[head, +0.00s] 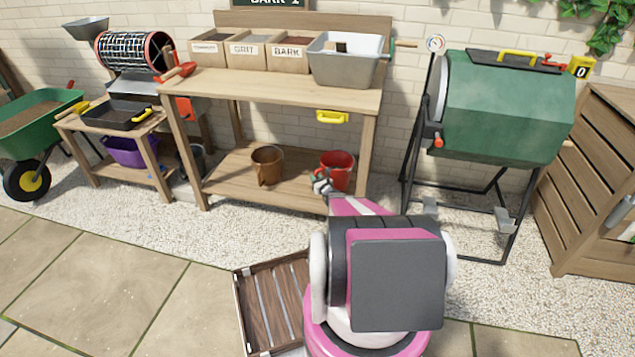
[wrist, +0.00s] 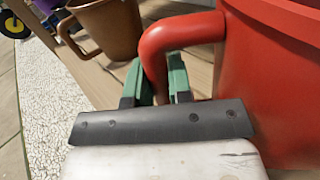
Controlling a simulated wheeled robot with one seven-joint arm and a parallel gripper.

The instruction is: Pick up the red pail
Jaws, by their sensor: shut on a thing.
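The red pail (head: 338,165) is at the right end of the potting bench's lower shelf, upright as far as I can see. It fills the right side of the wrist view (wrist: 275,90), with its thick curved handle (wrist: 180,35) towards the left. My gripper (wrist: 160,82) is shut on that handle, one green finger on each side. In the head view my gripper (head: 322,184) is at the pail's front left, and my arm hides part of the shelf edge. I cannot tell whether the pail's base rests on the shelf.
A brown pot (head: 267,165) stands left of the pail on the lower shelf (head: 225,175). The bench top (head: 270,88) is above. A green tumbler (head: 505,105) on a black frame stands to the right. A wooden crate (head: 262,305) lies on the ground in front.

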